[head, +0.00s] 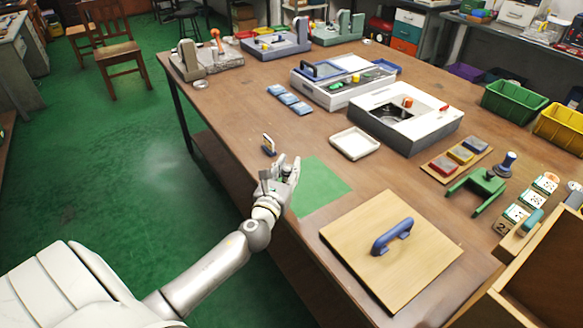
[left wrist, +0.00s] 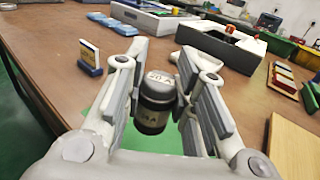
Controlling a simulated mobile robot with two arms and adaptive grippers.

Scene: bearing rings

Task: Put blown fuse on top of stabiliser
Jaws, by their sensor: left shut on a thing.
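My left gripper (head: 281,172) is above the table's left edge, by the green mat. In the left wrist view, its fingers (left wrist: 162,95) are shut on a dark grey cylinder (left wrist: 155,104) with a pale band and a white marked top. It looks like the fuse and is held upright; its marking is too small to read surely. I cannot tell which thing is the stabiliser. A white-and-grey box (head: 425,140) with a dark opening stands mid-table. Another white box (head: 340,95) with a blue handle is behind it. My right gripper is not seen.
A small card stand (head: 268,150) is just beyond my left gripper. The green mat (head: 325,190) is bare. A white tray (head: 354,145) is empty. A wooden board (head: 350,240) with a blue handle is in front. Blue pads (head: 289,99) and a green stand (head: 483,188) lie around.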

